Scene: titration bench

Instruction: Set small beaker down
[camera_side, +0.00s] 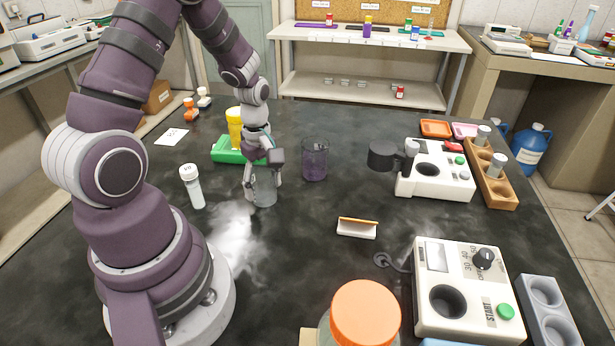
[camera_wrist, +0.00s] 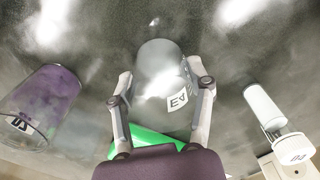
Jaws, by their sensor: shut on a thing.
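The small clear beaker (camera_side: 264,192) is held between the fingers of my gripper (camera_side: 262,180). In the side view it is upright, with its base at or just above the dark bench top; I cannot tell if it touches.
A purple-tinted beaker (camera_side: 315,160) stands just right of my gripper. A white-capped vial (camera_side: 192,186) stands to the left. A green holder with a yellow item (camera_side: 228,150) is behind. A small white rest (camera_side: 357,229) lies right; the bench around it is clear.

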